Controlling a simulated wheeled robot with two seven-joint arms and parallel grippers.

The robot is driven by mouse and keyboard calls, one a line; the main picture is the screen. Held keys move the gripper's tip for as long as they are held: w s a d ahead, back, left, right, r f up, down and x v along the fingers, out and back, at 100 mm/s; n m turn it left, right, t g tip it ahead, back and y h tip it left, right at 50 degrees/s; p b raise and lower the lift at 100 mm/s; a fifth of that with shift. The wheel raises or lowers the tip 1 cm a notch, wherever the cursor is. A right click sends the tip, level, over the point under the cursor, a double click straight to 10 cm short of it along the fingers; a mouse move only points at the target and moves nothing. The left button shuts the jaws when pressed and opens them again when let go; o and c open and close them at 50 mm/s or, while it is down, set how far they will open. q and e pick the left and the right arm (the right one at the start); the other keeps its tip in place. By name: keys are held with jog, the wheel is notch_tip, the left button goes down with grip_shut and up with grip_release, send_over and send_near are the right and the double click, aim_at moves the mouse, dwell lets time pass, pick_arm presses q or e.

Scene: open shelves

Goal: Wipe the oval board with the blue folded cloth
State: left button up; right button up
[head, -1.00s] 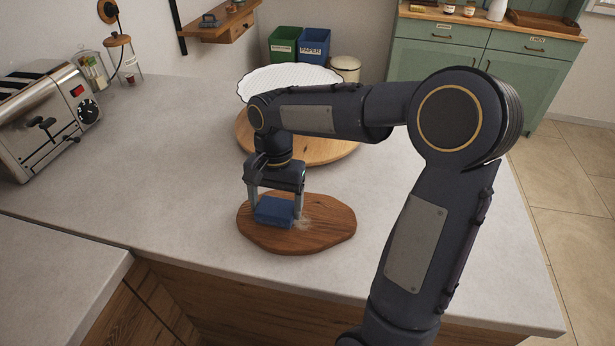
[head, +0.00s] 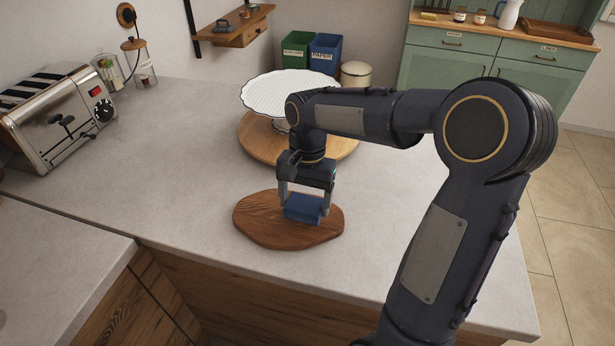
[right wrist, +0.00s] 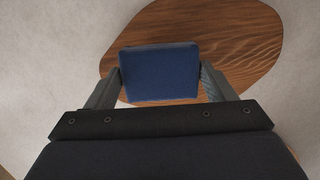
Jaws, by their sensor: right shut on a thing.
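The oval wooden board (head: 265,222) lies on the grey counter near its front edge. My right gripper (head: 304,205) is shut on the blue folded cloth (head: 303,210), over the right part of the board. The right wrist view shows the cloth (right wrist: 158,73) between the two fingers, with the board (right wrist: 235,45) beneath it. The cloth appears to be on or just above the board; I cannot tell which. No pale mark shows on the visible part of the board. My left gripper is not in view.
A round wooden board (head: 258,141) carries a white fluted stand (head: 290,90) behind my right gripper. A toaster (head: 62,115) stands at the left, with glass jars (head: 143,68) beyond it. The counter (head: 185,150) between toaster and boards is clear.

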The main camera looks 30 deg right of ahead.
jog(key=shift+a+r+p, duration=0.1)
jog(key=shift+r+p, duration=0.2)
jog(key=shift+r, duration=0.3)
notch_tip(320, 180, up, 2)
jog(key=shift+r+p, duration=0.15)
jog(key=shift+p, duration=0.9)
notch_tip(320, 180, up, 2)
jog(key=shift+r+p, duration=0.1)
jog(key=shift+p, duration=0.9)
